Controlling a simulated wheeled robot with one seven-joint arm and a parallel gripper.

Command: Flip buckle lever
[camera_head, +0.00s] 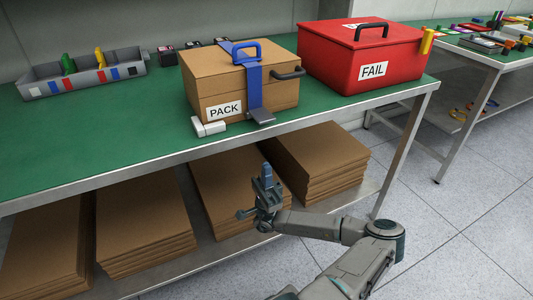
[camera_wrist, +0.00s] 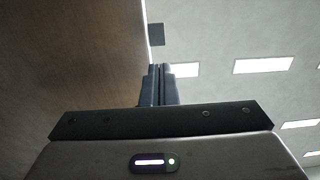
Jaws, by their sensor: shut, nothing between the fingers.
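A brown PACK box (camera_head: 226,88) stands on the green table top. A blue strap (camera_head: 254,85) runs over its lid and down its front to a grey buckle lever (camera_head: 261,116) that sticks out at the front near the table edge. A small dark grey plate, which may be the lever (camera_wrist: 156,34), shows above the fingertips in the wrist view. My gripper (camera_head: 267,170) is below and in front of the table edge, pointing up, below the lever and apart from it. Its fingers (camera_wrist: 158,70) are together and empty in the wrist view.
A white block (camera_head: 208,127) lies at the box's front left corner. A red FAIL box (camera_head: 360,60) stands to the right, and a grey divided bin (camera_head: 83,80) to the left. Stacks of flat cardboard (camera_head: 315,163) fill the lower shelf behind my gripper.

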